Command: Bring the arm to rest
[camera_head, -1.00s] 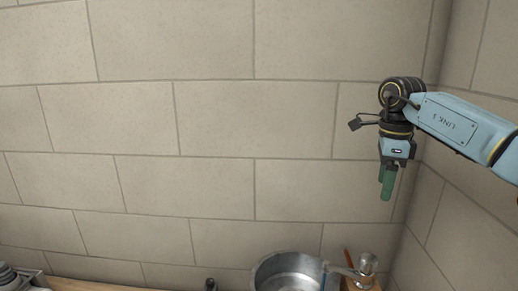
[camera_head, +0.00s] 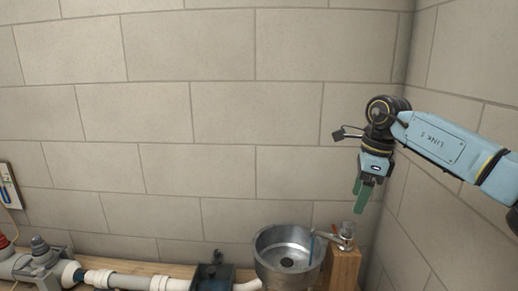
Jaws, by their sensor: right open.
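My right gripper (camera_head: 362,190) hangs at the end of the blue right arm (camera_head: 443,143), which comes in from the right edge. Its green fingers point down and are apart, with nothing seen between them. It is in the air in front of the tiled wall, above the wooden block beside the metal bowl. My left gripper is not in view.
A metal bowl (camera_head: 288,255) stands on the wooden bench at the bottom. The side wall is close on the right.

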